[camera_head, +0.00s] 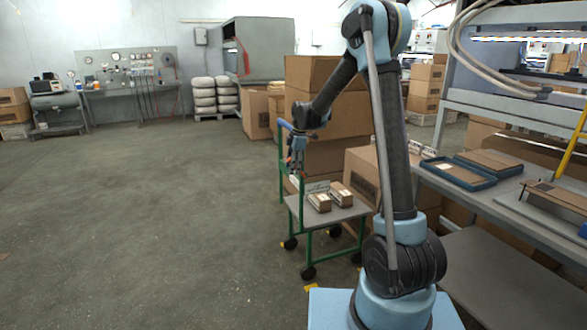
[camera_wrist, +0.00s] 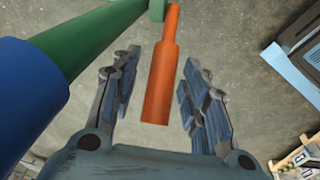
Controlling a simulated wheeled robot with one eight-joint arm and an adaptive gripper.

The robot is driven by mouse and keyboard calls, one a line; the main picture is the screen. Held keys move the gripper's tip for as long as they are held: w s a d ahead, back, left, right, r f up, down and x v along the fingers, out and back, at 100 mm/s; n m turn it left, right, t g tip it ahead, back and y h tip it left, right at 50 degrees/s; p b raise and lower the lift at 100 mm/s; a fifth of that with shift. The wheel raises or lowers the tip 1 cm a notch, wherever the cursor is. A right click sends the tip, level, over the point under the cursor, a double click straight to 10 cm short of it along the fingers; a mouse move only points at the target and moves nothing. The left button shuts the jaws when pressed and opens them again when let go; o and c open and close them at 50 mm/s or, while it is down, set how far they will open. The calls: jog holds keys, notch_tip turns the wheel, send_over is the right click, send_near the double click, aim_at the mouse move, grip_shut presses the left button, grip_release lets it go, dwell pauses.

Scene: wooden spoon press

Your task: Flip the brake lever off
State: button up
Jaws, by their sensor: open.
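The orange brake lever (camera_wrist: 161,85) shows in the wrist view, with a thick end toward me and a thin shaft toward a green bracket at the top. My gripper (camera_wrist: 158,80) is open, with one finger on each side of the lever and visible gaps between. In the head view my gripper (camera_head: 294,162) is at the handle end of a green-framed cart (camera_head: 303,205). The lever is small there and mostly hidden by the gripper. The cart's blue handle (camera_head: 285,125) also fills the left of the wrist view (camera_wrist: 25,85).
Small cardboard boxes (camera_head: 320,202) sit on the cart's grey deck. Stacked large cartons (camera_head: 335,110) stand behind it. A workbench with a blue tray (camera_head: 460,173) is at the right. The floor (camera_head: 150,220) to the left is clear.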

notch_tip(320, 180, up, 12)
jog(key=d, duration=0.2)
jog(key=shift+s+f, duration=0.15)
jog(key=shift+s, duration=0.25)
